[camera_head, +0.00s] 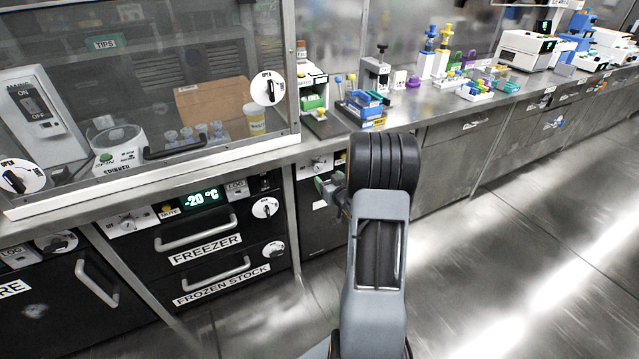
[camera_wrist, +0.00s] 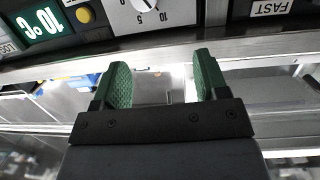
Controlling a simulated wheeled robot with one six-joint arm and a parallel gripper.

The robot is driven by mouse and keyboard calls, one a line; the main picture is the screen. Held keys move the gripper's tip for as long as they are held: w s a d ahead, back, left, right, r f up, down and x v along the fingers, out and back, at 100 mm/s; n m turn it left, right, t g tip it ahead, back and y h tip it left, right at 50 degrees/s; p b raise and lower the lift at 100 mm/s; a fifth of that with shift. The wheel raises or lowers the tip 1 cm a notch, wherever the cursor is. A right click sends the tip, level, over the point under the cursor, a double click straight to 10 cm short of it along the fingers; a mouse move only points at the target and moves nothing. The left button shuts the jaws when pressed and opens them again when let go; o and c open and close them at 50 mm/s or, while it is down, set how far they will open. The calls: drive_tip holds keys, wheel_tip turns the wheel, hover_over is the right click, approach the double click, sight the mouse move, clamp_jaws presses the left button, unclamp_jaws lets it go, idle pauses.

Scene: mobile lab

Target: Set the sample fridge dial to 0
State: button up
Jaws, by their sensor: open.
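In the head view my gripper (camera_head: 328,187) is in front of the black unit (camera_head: 318,215) right of the freezer, whose panel is largely hidden by my arm.
The freezer (camera_head: 205,245) with a -20 °C display and drawer handles is at left. A glass-fronted hood (camera_head: 180,95) stands above it. The steel bench (camera_head: 435,108) holds racks and instruments. A FAST label (camera_wrist: 272,8) shows in the wrist view. The floor at right is clear.

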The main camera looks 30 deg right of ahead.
sight(319, 169)
wheel_tip(319, 169, down, 5)
drive_tip(key=s+d+t+b, duration=0.1)
drive_tip(key=d+t+b, duration=0.1)
drive_tip(key=w, duration=0.4)
drive_tip(key=w+d, duration=0.1)
drive_tip(key=w, duration=0.3)
drive_tip(key=w+d+b, duration=0.1)
drive_tip(key=w, duration=0.4)
drive_tip(key=shift+d, duration=0.1)
drive_tip(key=c, duration=0.9)
